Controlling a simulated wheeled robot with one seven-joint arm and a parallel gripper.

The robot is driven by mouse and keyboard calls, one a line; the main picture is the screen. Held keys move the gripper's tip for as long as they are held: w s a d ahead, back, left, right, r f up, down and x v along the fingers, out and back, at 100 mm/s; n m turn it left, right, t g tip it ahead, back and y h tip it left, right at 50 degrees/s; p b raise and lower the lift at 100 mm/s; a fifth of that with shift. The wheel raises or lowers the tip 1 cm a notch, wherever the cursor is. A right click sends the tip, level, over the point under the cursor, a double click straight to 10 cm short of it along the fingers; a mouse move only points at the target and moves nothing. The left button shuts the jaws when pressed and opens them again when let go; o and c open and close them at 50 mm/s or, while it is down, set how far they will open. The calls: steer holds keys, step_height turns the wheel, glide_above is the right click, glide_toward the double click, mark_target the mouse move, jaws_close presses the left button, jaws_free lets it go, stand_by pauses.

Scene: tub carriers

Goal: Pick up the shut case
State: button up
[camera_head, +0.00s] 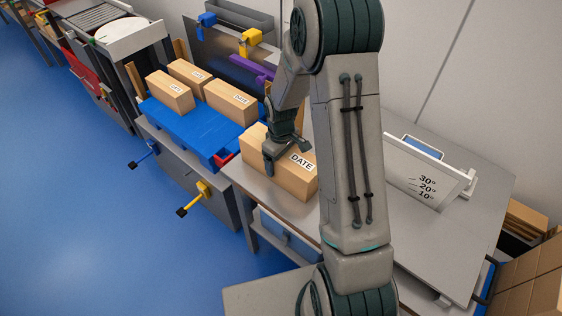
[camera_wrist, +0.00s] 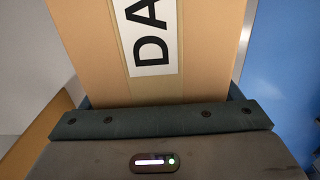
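A shut cardboard case (camera_head: 298,181) with a white DATE label lies on the grey bench, right of the blue platform. My gripper (camera_head: 286,153) is down over it, with one finger at its near side and the other at its far side. In the wrist view the case (camera_wrist: 209,60) fills the space in front of the gripper's palm, its label partly cut off. Only slivers of the fingers show at its edges, so I cannot tell whether they press on it. The case seems to rest on the bench.
Several similar cases, one of them here (camera_head: 231,101), stand on the blue platform (camera_head: 187,127) at the left. A white angle-marked panel (camera_head: 428,170) stands on the bench at the right. Yellow (camera_head: 194,196) and blue (camera_head: 143,154) handles stick out in front.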

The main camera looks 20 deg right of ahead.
steer(key=shift+w, duration=0.1)
steer(key=c, duration=1.5)
steer(key=shift+o, duration=0.2)
steer(key=shift+r, duration=0.1)
